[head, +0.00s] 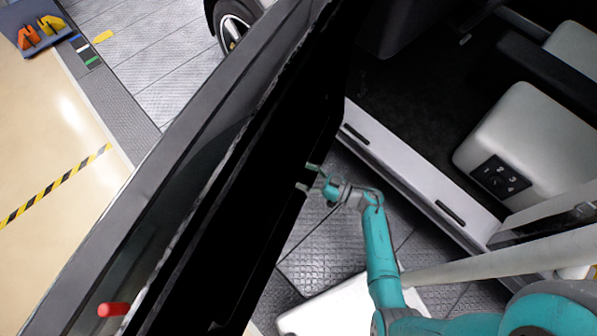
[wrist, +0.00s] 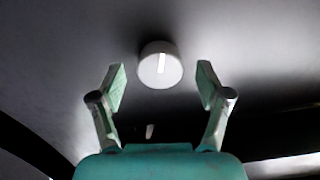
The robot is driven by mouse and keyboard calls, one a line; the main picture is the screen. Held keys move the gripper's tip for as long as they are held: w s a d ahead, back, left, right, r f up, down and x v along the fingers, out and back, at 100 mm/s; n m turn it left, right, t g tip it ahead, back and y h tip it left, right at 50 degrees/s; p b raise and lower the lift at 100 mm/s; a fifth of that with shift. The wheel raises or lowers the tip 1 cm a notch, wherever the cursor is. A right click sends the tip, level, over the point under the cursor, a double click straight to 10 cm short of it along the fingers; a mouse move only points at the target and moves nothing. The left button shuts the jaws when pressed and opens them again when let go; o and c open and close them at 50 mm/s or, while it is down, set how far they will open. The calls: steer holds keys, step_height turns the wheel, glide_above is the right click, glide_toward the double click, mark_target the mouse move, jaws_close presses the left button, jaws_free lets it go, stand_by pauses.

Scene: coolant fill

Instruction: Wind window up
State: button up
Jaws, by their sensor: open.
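A round pale knob (wrist: 147,68) with a bright white line across its face sits on the dark inner panel of the door (wrist: 60,40). In the wrist view my gripper (wrist: 162,80) is open, with one finger on each side of the knob and apart from it. In the head view the open car door (head: 240,190) runs diagonally, and my gripper (head: 307,177) points at its dark inner side. The knob cannot be made out in the head view. The window's height is hard to tell in the dark door frame.
The car sill (head: 420,195) and a pale seat (head: 515,140) with a numbered black panel (head: 499,176) are at the right. A red-tipped piece (head: 113,310) shows at the lower left of the door. Grey floor tiles (head: 340,240) lie below my gripper.

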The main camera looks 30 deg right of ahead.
steer(key=shift+x, duration=1.25)
steer(key=c, duration=1.1)
steer(key=shift+c, duration=0.3)
